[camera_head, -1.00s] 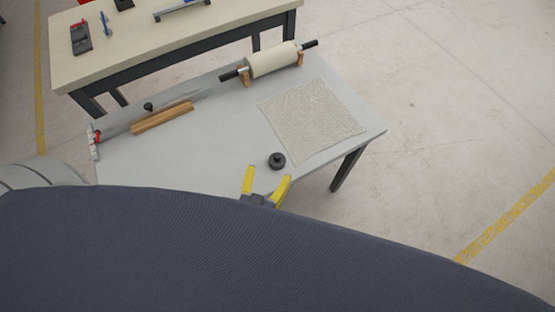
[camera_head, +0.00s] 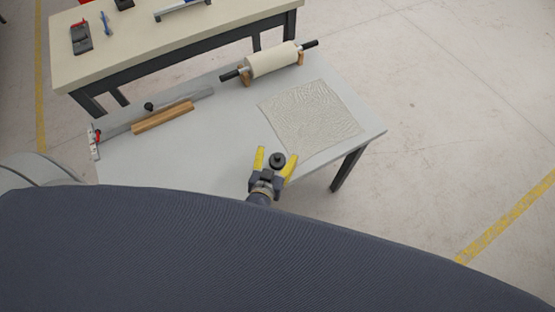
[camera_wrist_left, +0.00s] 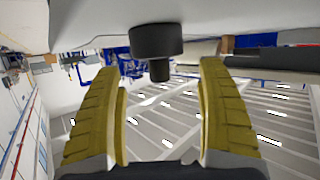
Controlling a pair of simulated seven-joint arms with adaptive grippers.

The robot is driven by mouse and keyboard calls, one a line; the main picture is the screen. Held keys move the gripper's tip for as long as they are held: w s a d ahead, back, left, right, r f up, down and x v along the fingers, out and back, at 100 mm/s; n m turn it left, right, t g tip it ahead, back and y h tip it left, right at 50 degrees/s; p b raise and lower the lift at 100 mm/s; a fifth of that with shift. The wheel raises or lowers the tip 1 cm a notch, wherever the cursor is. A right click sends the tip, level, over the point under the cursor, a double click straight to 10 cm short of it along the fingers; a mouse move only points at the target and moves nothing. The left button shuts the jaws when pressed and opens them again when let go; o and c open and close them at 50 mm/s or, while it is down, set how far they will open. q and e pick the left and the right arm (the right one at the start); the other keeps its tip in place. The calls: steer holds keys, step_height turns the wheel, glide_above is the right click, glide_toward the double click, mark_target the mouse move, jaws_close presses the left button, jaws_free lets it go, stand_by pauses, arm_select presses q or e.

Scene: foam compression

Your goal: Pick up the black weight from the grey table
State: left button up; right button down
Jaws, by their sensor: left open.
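The black weight (camera_head: 278,159) stands on the grey table (camera_head: 205,150), near its front edge and close to the foam sheet's lower left corner. My left gripper (camera_head: 274,158) is open, with its yellow fingers on either side of the weight in the head view. In the left wrist view the weight (camera_wrist_left: 157,45) appears ahead, between and slightly beyond the open fingertips (camera_wrist_left: 160,75). I cannot see either finger touching it. My right gripper is not in view.
A textured foam sheet (camera_head: 312,117) lies right of centre on the table. A roller (camera_head: 270,61) on wooden supports is at the back. A wooden bar (camera_head: 162,117) lies at the left. A beige bench (camera_head: 160,48) stands behind.

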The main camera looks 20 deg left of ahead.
arm_select(q)
steer(key=shift+w+f, duration=0.15)
steer(key=shift+w, duration=0.3)
jaws_close()
stand_by(0.4)
